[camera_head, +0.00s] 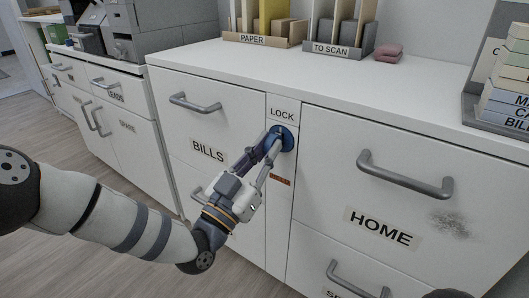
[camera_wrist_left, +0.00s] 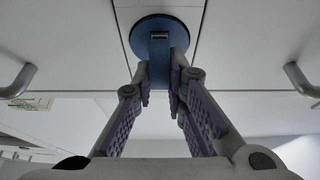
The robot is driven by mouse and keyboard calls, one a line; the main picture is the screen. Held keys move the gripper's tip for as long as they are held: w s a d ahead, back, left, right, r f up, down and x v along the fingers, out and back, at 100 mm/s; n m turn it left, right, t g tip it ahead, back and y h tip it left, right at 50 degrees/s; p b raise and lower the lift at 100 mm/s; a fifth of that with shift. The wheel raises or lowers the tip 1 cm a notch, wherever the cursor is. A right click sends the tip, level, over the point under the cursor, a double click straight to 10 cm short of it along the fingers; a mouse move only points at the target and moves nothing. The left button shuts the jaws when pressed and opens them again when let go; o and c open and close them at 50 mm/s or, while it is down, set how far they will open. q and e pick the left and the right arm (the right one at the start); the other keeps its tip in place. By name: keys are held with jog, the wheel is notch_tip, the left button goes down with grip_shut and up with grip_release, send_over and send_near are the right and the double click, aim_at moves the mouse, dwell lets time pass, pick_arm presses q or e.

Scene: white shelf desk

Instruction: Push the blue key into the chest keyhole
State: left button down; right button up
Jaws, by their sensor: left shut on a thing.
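A blue round lock plate (camera_head: 287,140) sits on the narrow white panel under the LOCK label, between the BILLS and HOME drawers. It also shows at the top of the left wrist view (camera_wrist_left: 178,24). My left gripper (camera_head: 274,140) reaches up to the plate and is shut on the blue key (camera_wrist_left: 160,60). In the left wrist view the key stands between the two fingers, its far end overlapping the plate by a small slot. I cannot tell how far it is in.
The BILLS drawer handle (camera_head: 195,103) and HOME drawer handle (camera_head: 404,176) stick out on either side. A small orange-brown strip (camera_head: 280,180) lies below the lock. The PAPER holder (camera_head: 264,38), TO SCAN holder (camera_head: 338,48) and pink block (camera_head: 387,54) stand on top.

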pick_arm(q)
jog(key=shift+w+d, duration=0.1)
jog(key=c, duration=1.5)
grip_release()
jog(key=shift+c, duration=0.2)
jog(key=v, duration=1.2)
jog(key=shift+w+r, duration=0.1)
